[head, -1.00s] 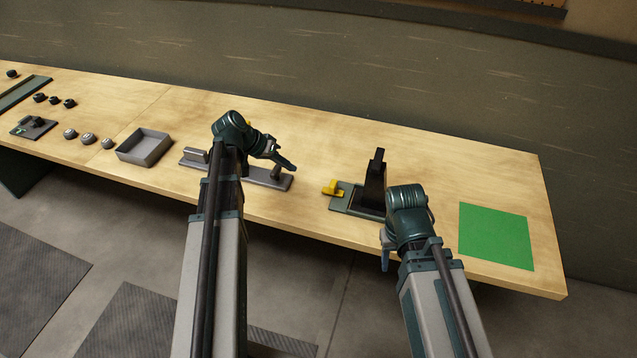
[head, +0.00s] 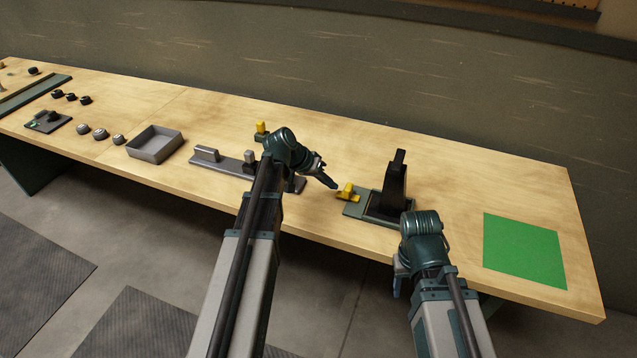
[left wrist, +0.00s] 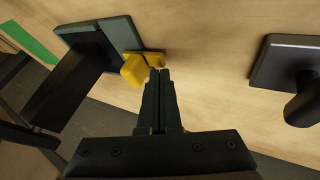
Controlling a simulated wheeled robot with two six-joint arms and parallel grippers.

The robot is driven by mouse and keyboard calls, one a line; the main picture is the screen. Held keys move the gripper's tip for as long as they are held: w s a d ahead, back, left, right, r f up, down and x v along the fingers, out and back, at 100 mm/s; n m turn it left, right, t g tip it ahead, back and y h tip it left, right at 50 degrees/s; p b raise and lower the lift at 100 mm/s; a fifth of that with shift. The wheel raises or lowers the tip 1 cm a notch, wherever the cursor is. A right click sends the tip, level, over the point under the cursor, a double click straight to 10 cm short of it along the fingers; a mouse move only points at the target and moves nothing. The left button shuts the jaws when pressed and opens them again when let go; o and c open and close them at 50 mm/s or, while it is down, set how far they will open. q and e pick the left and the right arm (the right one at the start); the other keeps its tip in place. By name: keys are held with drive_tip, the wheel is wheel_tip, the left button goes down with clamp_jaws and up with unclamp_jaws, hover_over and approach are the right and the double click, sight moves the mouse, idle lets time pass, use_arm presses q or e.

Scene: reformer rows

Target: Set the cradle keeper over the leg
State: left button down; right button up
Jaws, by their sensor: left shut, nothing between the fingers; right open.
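The yellow cradle keeper (head: 347,193) sits at the left end of the grey-green cradle (head: 353,209). A tall black piece, seemingly the leg (head: 396,183), stands in that cradle. In the left wrist view the keeper (left wrist: 134,70) is just left of my fingertips, with the cradle (left wrist: 122,32) beyond it and the black piece (left wrist: 62,95) to the left. My left gripper (head: 334,186) is shut and empty, its tips close beside the keeper; I cannot tell whether they touch. My right gripper (head: 397,284) is open, low in front of the table edge, its fingers small in view.
A grey plate with posts (head: 215,163) lies left of the cradle, partly behind my left arm, with another yellow piece (head: 261,128) behind it. A grey tray (head: 155,144) and several small knobs lie farther left. A green mat (head: 524,250) lies at right. The back of the table is clear.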

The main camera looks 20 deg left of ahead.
sight(351, 190)
use_arm(q)
drive_tip(key=shift+d, duration=0.85)
drive_tip(key=d, duration=0.4)
drive_tip(key=shift+s+d, duration=0.2)
drive_tip(key=shift+d, duration=0.2)
drive_tip(key=shift+a, duration=0.1)
